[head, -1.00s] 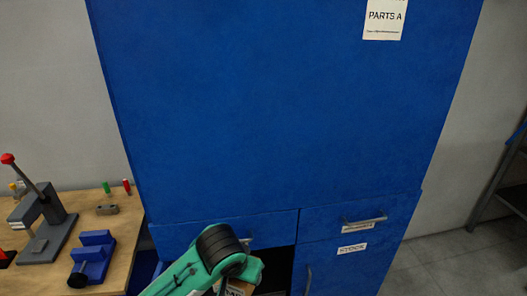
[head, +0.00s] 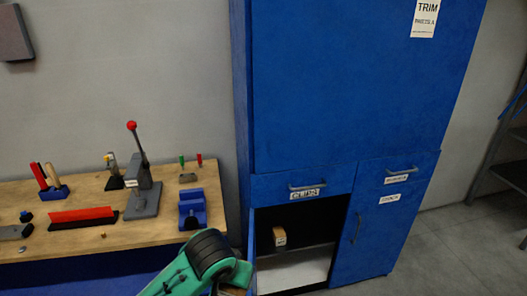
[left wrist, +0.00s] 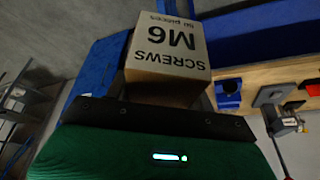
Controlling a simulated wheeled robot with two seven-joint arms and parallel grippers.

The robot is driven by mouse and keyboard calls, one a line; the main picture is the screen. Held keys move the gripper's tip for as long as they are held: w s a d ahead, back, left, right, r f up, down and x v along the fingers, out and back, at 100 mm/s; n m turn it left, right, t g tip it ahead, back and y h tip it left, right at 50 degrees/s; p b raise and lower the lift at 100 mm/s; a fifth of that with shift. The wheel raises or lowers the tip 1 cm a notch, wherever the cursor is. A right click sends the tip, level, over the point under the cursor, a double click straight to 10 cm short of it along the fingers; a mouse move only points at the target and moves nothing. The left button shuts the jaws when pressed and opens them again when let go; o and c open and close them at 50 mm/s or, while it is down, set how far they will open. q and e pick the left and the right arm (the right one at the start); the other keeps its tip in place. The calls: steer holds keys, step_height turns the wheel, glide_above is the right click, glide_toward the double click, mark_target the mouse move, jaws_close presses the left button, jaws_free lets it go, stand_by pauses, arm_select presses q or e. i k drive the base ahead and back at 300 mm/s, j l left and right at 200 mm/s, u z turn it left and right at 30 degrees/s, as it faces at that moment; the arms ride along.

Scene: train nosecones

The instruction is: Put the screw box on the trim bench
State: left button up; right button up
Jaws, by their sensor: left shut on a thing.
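The screw box, a brown carton printed "SCREWS M6", fills the upper middle of the left wrist view (left wrist: 165,62). My left gripper (left wrist: 160,108) is shut on it. In the head view only a brown sliver of the box (head: 232,291) shows at the bottom edge, behind my green left arm. The trim bench, a wooden-topped workbench (head: 130,236), stands at the left of the head view, left of my arm. It also shows at the right of the left wrist view (left wrist: 262,78). My right gripper is out of view.
A blue cabinet (head: 350,90) stands right of the bench, its lower left compartment open with a small box (head: 279,237) inside. On the bench are a lever press (head: 142,190), a blue vise (head: 192,208) and a red-and-black strip (head: 82,216). The bench's front strip is mostly bare.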

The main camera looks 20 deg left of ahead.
mark_target(34, 210)
steer(key=k+j, duration=0.15)
steer(key=j, duration=0.2)
steer(key=k+j, duration=0.1)
steer(key=j, duration=0.25)
steer(key=k+j, duration=0.15)
steer(key=j, duration=0.25)
steer(key=k+j, duration=0.1)
steer(key=j, duration=0.25)
steer(key=k+j, duration=0.15)
steer(key=j, duration=0.2)
steer(key=k+j, duration=0.1)
steer(key=j, duration=0.7)
steer(key=k+j, duration=0.1)
steer(key=j, duration=1.5)
steer(key=k+j, duration=0.15)
steer(key=j, duration=0.65)
